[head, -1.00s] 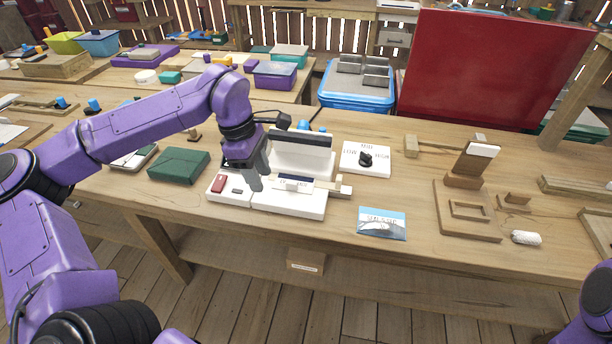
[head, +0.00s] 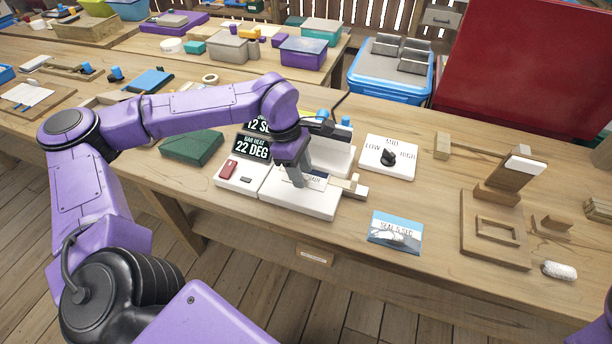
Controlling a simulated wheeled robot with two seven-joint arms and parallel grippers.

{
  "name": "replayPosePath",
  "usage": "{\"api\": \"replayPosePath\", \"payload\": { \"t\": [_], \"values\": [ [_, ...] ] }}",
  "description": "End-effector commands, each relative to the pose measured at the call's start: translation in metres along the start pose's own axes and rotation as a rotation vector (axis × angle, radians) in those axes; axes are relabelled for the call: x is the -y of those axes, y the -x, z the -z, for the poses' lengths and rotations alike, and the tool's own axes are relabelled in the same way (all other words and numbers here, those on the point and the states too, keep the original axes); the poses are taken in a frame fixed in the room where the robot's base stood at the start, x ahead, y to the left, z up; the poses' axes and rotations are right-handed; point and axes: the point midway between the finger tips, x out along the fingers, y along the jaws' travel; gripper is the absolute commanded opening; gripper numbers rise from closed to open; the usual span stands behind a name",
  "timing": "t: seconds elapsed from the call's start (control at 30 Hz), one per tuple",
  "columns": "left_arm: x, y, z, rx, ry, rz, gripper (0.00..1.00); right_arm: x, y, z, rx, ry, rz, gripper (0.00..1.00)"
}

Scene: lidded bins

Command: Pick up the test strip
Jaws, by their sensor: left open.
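A flat pale strip with dark print, which I take for the test strip (head: 318,180), lies on the white bed of a sealer-like device (head: 300,204). My left gripper (head: 299,182) points down over this strip, its fingertips at the strip's left part and hiding some of it. The left gripper is open. I cannot tell whether the fingertips touch the strip. A wooden piece (head: 352,187) sticks out at the device's right side. My right gripper is out of view.
Black displays (head: 251,147), one reading 22 DEG, stand behind the bed. A dial plate (head: 388,157) is to the right, a SEAL 5 SEC card (head: 394,233) in front. A green box (head: 191,147) lies left. Wooden fixtures (head: 492,230) stand at right.

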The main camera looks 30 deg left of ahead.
Motion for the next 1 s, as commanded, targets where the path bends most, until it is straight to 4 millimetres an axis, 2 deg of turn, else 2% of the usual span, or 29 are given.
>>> {"api": "replayPosePath", "payload": {
  "t": [0.1,0.3,0.43,0.83,1.0],
  "values": [
    [0.0,-0.01,0.001,0.0,0.001,-0.001,0.44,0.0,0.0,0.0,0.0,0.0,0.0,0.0],
    [0.0,-0.01,0.002,0.0,0.003,-0.003,0.44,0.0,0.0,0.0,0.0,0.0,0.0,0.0],
    [0.0,-0.01,0.002,0.0,0.003,-0.003,0.01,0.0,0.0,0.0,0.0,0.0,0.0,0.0],
    [0.0,-0.007,0.001,0.0,0.003,-0.004,0.0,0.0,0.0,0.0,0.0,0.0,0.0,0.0],
    [-0.001,0.014,-0.005,0.002,0.002,-0.008,0.0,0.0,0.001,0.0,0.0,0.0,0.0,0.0]
  ]
}}
